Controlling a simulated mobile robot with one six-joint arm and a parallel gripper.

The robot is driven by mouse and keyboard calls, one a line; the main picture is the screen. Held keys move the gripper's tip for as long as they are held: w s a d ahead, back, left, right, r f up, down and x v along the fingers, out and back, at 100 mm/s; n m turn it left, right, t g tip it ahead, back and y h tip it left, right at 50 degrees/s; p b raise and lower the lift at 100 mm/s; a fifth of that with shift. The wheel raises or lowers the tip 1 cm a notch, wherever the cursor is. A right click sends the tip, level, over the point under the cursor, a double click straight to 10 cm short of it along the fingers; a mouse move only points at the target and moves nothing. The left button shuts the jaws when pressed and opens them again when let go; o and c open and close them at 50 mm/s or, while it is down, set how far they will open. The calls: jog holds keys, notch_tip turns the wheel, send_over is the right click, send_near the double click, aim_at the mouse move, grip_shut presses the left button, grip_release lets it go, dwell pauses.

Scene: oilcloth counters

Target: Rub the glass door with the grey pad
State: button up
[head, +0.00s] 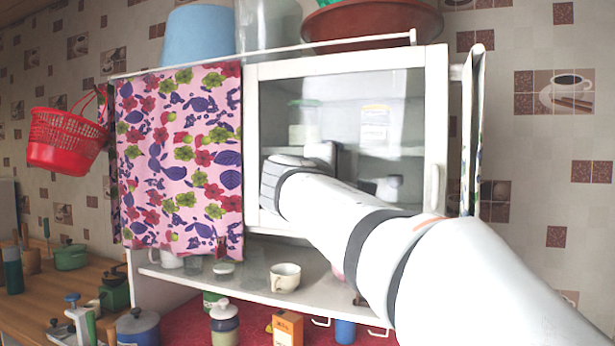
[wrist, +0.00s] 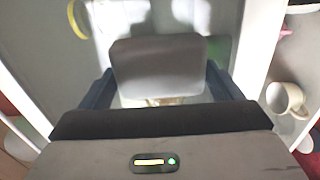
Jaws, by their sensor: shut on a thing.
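The glass door (head: 350,105) has a white frame and closes the front of a wall cabinet; pale items show through its pane. My arm reaches across from the lower right, and my gripper (head: 322,152) is at the lower part of the pane. In the wrist view my gripper (wrist: 160,85) is shut on the grey pad (wrist: 158,66), a flat rounded block between two dark fingers. The pad faces the glass close up; I cannot tell whether it touches. In the head view the wrist mostly hides the pad.
A floral curtain (head: 185,160) hangs left of the door. The door's handle (head: 434,186) is on its right side. A white cup (head: 285,277) stands on the open shelf below; it also shows in the wrist view (wrist: 284,98). A red basket (head: 66,140) hangs at far left.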

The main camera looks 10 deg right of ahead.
aim_at(359, 172)
jog(key=w+a, duration=0.4)
jog(key=a, duration=0.2)
jog(key=shift+w+a, duration=0.2)
jog(key=shift+w, duration=0.15)
dwell(0.4)
jog(key=shift+d+b, duration=0.1)
jog(key=shift+b, duration=0.2)
jog(key=shift+s+d+b, duration=0.6)
jog(key=shift+s+d, duration=0.6)
jog(key=shift+d, duration=0.4)
jog(key=shift+s+d+b, duration=0.6)
jog(key=shift+s+d, duration=0.55)
jog(key=shift+d, duration=0.5)
jog(key=shift+s+d+b, duration=0.6)
jog(key=shift+s+d, duration=0.6)
jog(key=shift+d, duration=0.4)
jog(key=shift+r, duration=0.1)
jog(key=shift+w+a, duration=0.1)
jog(key=shift+a, duration=0.05)
jog(key=w+a, duration=0.7)
jog(key=a, duration=0.2)
jog(key=shift+a, duration=0.3)
